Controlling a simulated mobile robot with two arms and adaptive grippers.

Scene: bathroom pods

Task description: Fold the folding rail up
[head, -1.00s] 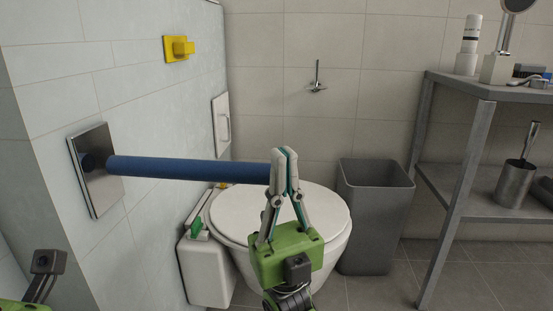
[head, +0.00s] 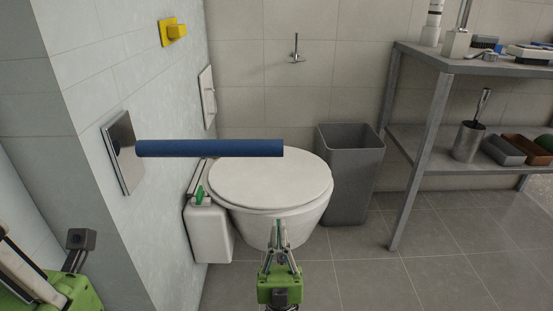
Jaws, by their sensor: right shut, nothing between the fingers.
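The folding rail (head: 210,148) is a blue bar on a metal wall plate (head: 124,152) at the left. It sticks out about level from the wall, in front of the toilet. My right gripper (head: 280,224) is shut and empty, below the rail's free end and apart from it, in front of the toilet bowl. My left arm shows only in part at the lower left edge; its fingertips are not in view.
The toilet (head: 268,180) with a closed lid stands behind the rail. A grey bin (head: 350,170) and a metal shelf (head: 480,68) with several items are to the right. A yellow wall piece (head: 172,31) is above the rail. Floor at the lower right is clear.

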